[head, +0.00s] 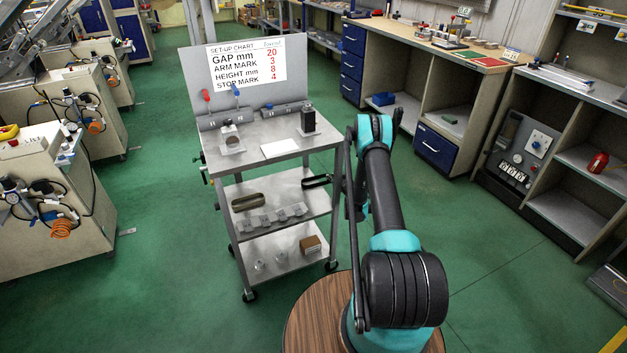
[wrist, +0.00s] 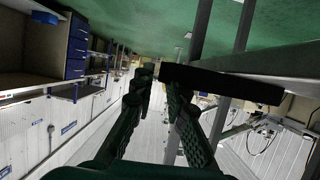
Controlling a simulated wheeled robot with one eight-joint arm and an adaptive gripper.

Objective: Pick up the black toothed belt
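The black toothed belt (head: 317,181) looks like a dark, elongated piece at the right end of the cart's middle shelf, close to my arm. In the wrist view a long black bar (wrist: 235,86), apparently the same belt, runs rightward from my fingertips. My gripper (wrist: 158,78) has its two dark fingers converging with a narrow gap between the tips. The near end of the bar meets the tips, mostly at the right finger. I cannot tell whether the fingers hold it. In the head view my gripper is mostly hidden by my arm.
A brownish oblong loop (head: 248,202) and several small metal blocks lie on the middle shelf (head: 275,191). The cart's top (head: 252,145) carries fixtures and a chart panel (head: 246,63). A brown box (head: 310,245) sits on the bottom shelf.

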